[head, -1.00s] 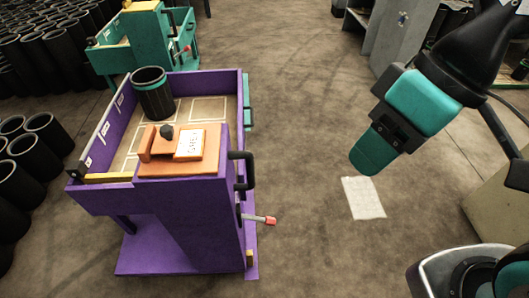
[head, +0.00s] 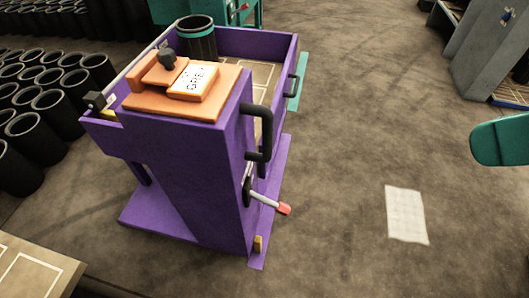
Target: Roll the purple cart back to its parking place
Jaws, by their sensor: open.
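The purple cart (head: 192,182) stands on the brown floor at the left and centre of the head view. A black handle (head: 264,140) is on its right side, with a red-tipped lever (head: 268,201) below it. A black sleeve with a teal band (head: 196,40) stands in its tray. An orange block with a white label (head: 182,90) sits on its near top. Part of my arm, a teal link, shows at the right edge, well apart from the cart. My gripper's fingertips cannot be made out.
Rows of black sleeves (head: 50,102) stand at the left. A teal cart (head: 247,12) is behind the purple one. A pale sheet (head: 407,214) lies on the floor at right. A grey cabinet (head: 487,48) stands at the upper right. A tan surface (head: 38,268) fills the lower left corner. The floor right of the cart is open.

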